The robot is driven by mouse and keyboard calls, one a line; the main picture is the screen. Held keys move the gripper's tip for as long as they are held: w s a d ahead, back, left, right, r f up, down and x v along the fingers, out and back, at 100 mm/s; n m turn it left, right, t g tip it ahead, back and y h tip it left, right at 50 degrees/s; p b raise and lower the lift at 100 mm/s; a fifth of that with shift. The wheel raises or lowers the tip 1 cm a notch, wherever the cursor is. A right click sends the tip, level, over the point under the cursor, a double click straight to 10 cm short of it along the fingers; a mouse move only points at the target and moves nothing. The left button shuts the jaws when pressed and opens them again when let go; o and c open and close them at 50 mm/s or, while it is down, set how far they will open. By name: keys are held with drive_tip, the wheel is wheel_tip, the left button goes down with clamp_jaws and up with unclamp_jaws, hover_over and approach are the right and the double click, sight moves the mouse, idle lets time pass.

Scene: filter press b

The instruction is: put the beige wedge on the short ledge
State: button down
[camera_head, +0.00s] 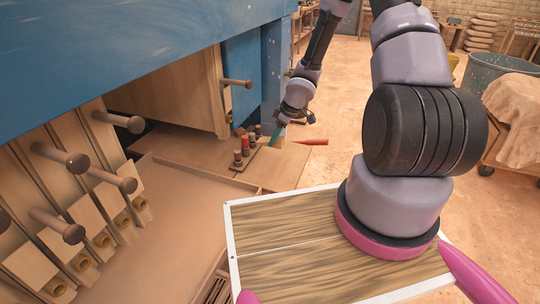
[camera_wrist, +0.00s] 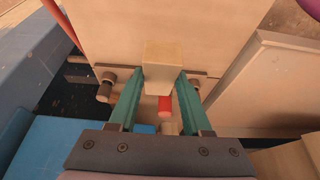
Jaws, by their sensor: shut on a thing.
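My gripper (camera_wrist: 163,73) has its teal fingers on both sides of a beige block (camera_wrist: 163,60), which appears to be the beige wedge; its slanted shape is hard to make out. In the wrist view a pale wooden panel (camera_wrist: 165,18) fills the space beyond the wedge. I cannot tell for sure which surface is the short ledge.
Several small dark and red cylinders (camera_head: 238,156) stand on a thin strip left of my gripper. A red pointed thing (camera_head: 313,142) is to its right. A large blue beam (camera_head: 130,50) hangs above. Knobbed rods (camera_head: 62,157) stick out at left.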

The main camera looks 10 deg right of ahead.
drive_tip(key=shift+f, duration=3.75)
drive_tip(key=shift+c, duration=1.7)
unclamp_jaws()
drive_tip(key=shift+f, duration=0.1)
